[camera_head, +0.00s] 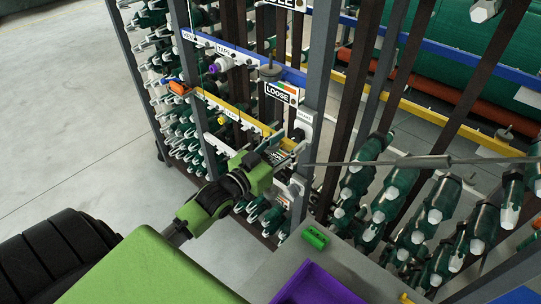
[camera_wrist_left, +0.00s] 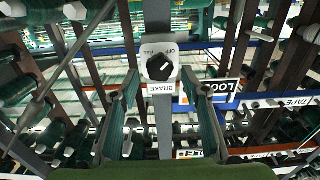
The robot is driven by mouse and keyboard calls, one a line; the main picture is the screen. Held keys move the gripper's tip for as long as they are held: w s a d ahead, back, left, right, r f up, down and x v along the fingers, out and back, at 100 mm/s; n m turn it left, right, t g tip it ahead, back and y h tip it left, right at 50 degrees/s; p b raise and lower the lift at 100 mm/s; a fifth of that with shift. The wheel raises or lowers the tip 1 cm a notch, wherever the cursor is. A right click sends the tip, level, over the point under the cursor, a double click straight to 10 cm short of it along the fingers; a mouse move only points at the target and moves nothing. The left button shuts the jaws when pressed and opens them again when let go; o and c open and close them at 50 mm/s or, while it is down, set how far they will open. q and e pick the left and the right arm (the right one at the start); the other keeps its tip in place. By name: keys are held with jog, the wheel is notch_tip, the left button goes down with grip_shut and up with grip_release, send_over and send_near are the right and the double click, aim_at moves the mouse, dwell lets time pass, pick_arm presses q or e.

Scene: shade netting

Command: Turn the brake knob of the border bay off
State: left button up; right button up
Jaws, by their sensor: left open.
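The brake knob (camera_wrist_left: 160,67) is a round black knob on a white plate (camera_wrist_left: 171,48) marked FULL, OFF and BRAKE, fixed to a grey upright. The lettering is upside down in the left wrist view, and I cannot tell for sure which mark the pointer meets. In the head view the same knob (camera_head: 299,134) is small, under its white BRAKE label. My left gripper (camera_head: 291,153) is open and empty, just below and in front of the knob. In the wrist view its fingers (camera_wrist_left: 160,76) stand on either side of the knob, apart from it. My right gripper is not in view.
A LOOSE sign (camera_head: 280,92) hangs beside the upright, above a yellow rail (camera_head: 235,111). Racks of green bobbins (camera_head: 440,200) stand close on both sides. A purple tray (camera_head: 317,287) and a green block (camera_head: 316,237) are at the front. Open floor (camera_head: 70,130) lies left.

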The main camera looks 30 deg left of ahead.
pick_arm(q)
jog(key=s+a, duration=0.1)
jog(key=s, duration=0.7)
jog(key=shift+s, duration=0.3)
jog(key=shift+a, duration=0.1)
